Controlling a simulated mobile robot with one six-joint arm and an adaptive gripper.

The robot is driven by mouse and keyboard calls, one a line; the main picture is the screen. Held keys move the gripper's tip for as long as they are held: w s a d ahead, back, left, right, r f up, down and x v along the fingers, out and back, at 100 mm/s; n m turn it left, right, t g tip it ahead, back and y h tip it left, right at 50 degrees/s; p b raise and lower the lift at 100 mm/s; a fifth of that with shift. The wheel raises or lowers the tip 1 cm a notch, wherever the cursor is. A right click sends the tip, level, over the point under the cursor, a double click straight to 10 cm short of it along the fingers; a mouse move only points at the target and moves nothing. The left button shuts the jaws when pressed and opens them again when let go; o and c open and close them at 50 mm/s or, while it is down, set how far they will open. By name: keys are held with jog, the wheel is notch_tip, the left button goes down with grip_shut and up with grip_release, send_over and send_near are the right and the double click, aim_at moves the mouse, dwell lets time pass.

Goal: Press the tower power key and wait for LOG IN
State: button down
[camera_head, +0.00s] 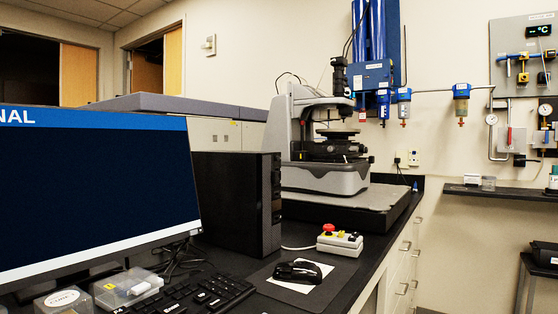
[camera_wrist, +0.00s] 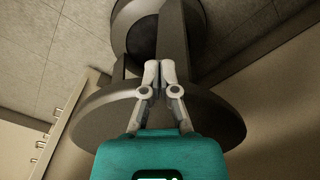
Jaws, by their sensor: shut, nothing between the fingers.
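The black computer tower (camera_head: 235,203) stands on the dark bench, right of the monitor, in the head view. Its narrow front with a mesh grille faces right; I cannot make out the power key. The monitor (camera_head: 95,205) at the left shows a dark blue screen with a blue top bar ending in "NAL". No LOG IN text is visible on the part in view. My gripper (camera_wrist: 158,82) shows only in the wrist view, with its fingertips together and nothing between them. It is away from the tower, which is not in that view.
A stylus profiler (camera_head: 325,150) stands behind the tower on a dark slab. Clear plastic boxes (camera_head: 125,287) sit below the monitor. The aisle at right looks open.

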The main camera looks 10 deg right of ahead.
dwell(0.4)
notch_tip(320, 180, up, 3)
jog(key=p, duration=0.2)
jog(key=shift+f+p, duration=0.2)
jog(key=shift+p, duration=0.15)
jog(key=shift+d, duration=0.1)
